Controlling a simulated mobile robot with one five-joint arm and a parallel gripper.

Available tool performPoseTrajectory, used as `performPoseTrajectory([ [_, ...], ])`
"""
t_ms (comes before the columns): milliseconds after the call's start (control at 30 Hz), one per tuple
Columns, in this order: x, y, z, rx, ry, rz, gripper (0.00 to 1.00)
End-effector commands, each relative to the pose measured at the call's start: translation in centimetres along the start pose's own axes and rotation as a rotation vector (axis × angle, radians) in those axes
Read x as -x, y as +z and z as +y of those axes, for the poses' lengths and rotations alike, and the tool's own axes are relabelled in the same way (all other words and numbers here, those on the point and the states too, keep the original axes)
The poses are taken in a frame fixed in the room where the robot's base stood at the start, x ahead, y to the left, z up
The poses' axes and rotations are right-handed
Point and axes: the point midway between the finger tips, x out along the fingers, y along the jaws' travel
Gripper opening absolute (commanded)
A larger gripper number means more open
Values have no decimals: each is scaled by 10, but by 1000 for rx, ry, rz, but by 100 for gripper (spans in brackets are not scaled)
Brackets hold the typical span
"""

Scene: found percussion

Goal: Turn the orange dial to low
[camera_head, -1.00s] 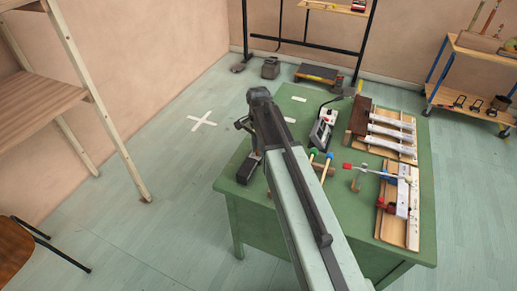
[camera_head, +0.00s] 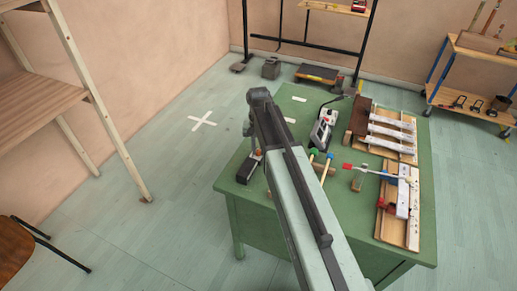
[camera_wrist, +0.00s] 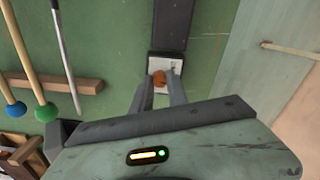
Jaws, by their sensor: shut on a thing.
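The orange dial (camera_wrist: 159,78) sits on a white plate (camera_wrist: 165,66) at the end of a dark box in the wrist view. My gripper (camera_wrist: 160,88) has its two fingers on either side of the dial, shut on it. In the head view my gripper (camera_head: 253,153) reaches down at the left edge of the green table, over the dark box (camera_head: 248,168). The dial's markings and exact setting are too small to read.
Two mallets with green (camera_head: 313,151) and blue heads rest on a wooden block right of my arm. A grey device (camera_head: 323,128), metal bars on boards (camera_head: 390,135) and a red-and-blue mechanism (camera_head: 400,195) fill the table's right side.

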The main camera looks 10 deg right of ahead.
Motion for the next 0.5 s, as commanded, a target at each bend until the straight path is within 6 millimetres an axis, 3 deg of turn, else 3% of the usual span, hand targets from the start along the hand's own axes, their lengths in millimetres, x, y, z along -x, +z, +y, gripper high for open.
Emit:
performPoseTrajectory([
  [500,0,0,0,481,0,1,0],
])
